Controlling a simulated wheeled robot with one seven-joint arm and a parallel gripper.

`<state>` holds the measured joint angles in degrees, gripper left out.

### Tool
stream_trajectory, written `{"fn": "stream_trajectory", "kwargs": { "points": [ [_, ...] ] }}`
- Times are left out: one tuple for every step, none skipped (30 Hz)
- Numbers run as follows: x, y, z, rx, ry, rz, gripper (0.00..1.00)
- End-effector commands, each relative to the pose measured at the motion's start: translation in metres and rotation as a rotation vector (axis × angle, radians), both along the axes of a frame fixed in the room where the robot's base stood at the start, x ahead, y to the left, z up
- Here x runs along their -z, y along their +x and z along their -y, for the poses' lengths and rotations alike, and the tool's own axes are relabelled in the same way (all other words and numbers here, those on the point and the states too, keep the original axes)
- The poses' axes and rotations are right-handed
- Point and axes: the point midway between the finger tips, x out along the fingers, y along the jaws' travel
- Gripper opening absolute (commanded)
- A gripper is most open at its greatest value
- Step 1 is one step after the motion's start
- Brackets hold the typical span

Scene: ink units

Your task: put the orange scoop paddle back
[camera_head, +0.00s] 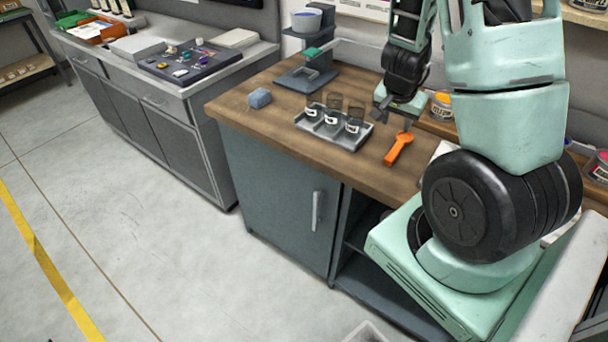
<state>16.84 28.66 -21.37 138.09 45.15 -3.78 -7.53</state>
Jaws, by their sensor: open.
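The orange scoop paddle (399,148) lies on the wooden worktop, right of a grey tray. Its handle points toward the front edge and its head lies farther back. My gripper (383,117) is open, at the end of my pale green and black arm. It shows between the tray and the paddle's head, a little left of the head. Whether it touches the paddle or the worktop cannot be told from this view. No empty holder for the paddle can be made out clearly.
The grey tray (347,138) holds several dark jars with white labels. A blue lump (260,98) lies left of it, and a grey stand (306,78) is behind. A jar with a yellow label (441,106) stands behind my arm. The worktop's front strip (290,140) is clear.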

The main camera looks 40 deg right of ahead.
Motion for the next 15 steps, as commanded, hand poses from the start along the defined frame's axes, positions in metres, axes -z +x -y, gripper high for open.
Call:
{"fn": "stream_trajectory", "kwargs": {
  "points": [
    [-0.003, 0.011, -0.016, -0.048, 0.021, 0.01, 0.43],
    [-0.005, 0.019, -0.029, -0.089, 0.038, 0.016, 0.43],
    [-0.009, 0.031, -0.052, -0.157, 0.068, 0.024, 0.43],
    [-0.013, 0.04, -0.073, -0.219, 0.093, 0.029, 0.43],
    [-0.018, 0.049, -0.097, -0.289, 0.121, 0.033, 0.43],
    [-0.025, 0.058, -0.132, -0.395, 0.159, 0.034, 0.43],
    [-0.031, 0.062, -0.161, -0.482, 0.188, 0.032, 0.43],
    [-0.038, 0.064, -0.19, -0.572, 0.215, 0.028, 0.43],
    [-0.047, 0.063, -0.228, -0.694, 0.249, 0.015, 0.43],
    [-0.055, 0.058, -0.257, -0.789, 0.271, 0.003, 0.43],
    [-0.062, 0.051, -0.284, -0.886, 0.289, -0.014, 0.43],
    [-0.072, 0.038, -0.319, -1.02, 0.306, -0.04, 0.43],
    [-0.079, 0.025, -0.343, -1.12, 0.314, -0.064, 0.43],
    [-0.086, 0.011, -0.364, -1.217, 0.318, -0.091, 0.43],
    [-0.094, -0.01, -0.388, -1.34, 0.316, -0.128, 0.43]
  ]
}}
